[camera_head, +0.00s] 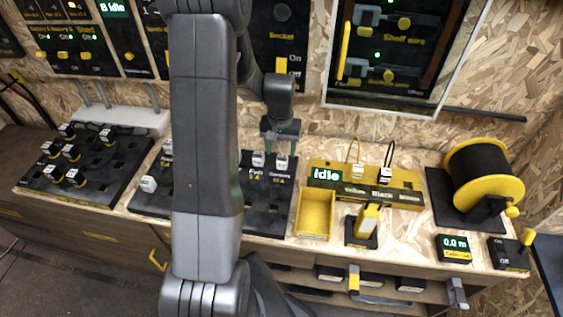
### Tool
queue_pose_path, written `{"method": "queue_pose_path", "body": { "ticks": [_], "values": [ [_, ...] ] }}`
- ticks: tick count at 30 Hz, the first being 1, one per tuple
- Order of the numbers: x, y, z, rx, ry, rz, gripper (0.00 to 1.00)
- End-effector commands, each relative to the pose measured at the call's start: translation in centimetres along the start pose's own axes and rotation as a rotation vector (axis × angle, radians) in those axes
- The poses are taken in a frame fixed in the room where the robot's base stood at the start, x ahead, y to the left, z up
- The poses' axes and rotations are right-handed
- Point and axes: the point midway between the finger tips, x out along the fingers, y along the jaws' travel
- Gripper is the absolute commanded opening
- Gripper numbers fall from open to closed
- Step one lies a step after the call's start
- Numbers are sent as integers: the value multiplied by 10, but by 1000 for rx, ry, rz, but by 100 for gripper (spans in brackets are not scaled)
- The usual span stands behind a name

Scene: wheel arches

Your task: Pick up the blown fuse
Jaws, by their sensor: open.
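A dark fuse board (262,213) lies on the bench, partly hidden behind my arm. Small pale fuses stand in it: one at the left (149,184), one beside my arm (167,147), and two near its back right, a left one (258,158) and a right one (282,161). I cannot tell from their look which fuse is blown. My gripper (280,146) points down over the back right of the board, close above the right fuse. It is open, with nothing seen held. Whether its fingertips reach around that fuse is too small to tell.
Left is a board of black plugs (68,153). Right are an empty yellow tray (315,213), a yellow wire stand (405,180) marked "Idle", a yellow-handled tool (368,220) and a cable reel (478,170). Wall panels (400,50) stand behind the bench.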

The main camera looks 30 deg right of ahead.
Motion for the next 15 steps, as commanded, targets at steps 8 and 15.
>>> {"method": "queue_pose_path", "body": {
  "ticks": [8,15],
  "values": [
    [17,1,0,0,-3,0,56],
    [46,4,-4,-1,-4,0,56]
  ]
}}
